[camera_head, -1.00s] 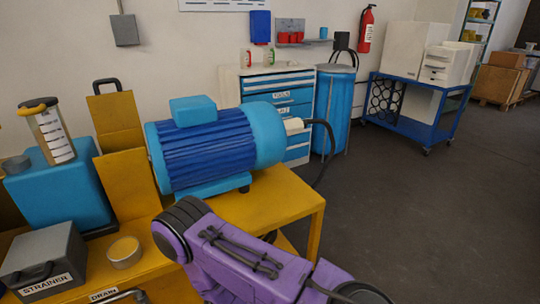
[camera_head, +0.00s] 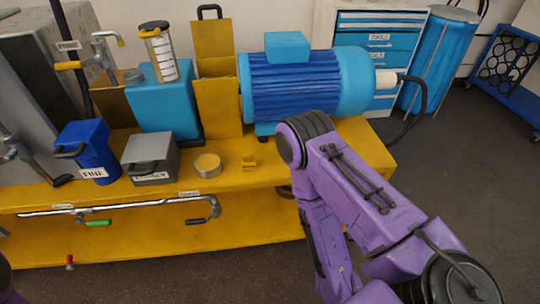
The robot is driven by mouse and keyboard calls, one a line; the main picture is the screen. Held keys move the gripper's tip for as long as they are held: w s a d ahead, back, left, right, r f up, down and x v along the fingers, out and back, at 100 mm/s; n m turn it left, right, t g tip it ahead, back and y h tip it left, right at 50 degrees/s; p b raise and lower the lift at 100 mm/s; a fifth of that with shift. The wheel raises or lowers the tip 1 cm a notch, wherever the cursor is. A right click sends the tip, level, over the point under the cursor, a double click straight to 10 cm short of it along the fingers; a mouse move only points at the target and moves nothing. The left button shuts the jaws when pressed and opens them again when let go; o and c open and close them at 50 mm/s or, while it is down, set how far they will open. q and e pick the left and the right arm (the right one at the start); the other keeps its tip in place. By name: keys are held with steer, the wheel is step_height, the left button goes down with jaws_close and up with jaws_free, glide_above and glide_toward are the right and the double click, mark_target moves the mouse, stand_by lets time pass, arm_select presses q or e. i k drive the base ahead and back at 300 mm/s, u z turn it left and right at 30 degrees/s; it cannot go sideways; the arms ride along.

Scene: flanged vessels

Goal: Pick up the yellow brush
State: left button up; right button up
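I cannot make out a yellow brush for certain. A small yellow piece (camera_head: 249,161) sits on the yellow bench (camera_head: 225,181), right of a round tan-topped tin (camera_head: 207,165); I cannot tell whether it is the brush. My purple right arm comes in from the lower right, bends in front of the blue motor (camera_head: 290,85) and runs down past the bench's front edge. Its gripper is out of view. Only a sliver of purple shows at the lower left corner, and my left gripper is out of view.
A pipe with a green-handled valve (camera_head: 98,222) runs along the front.

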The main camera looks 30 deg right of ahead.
mark_target(248, 161)
steer(key=z, duration=0.75)
steer(key=i, duration=0.6)
steer(key=z, duration=1.05)
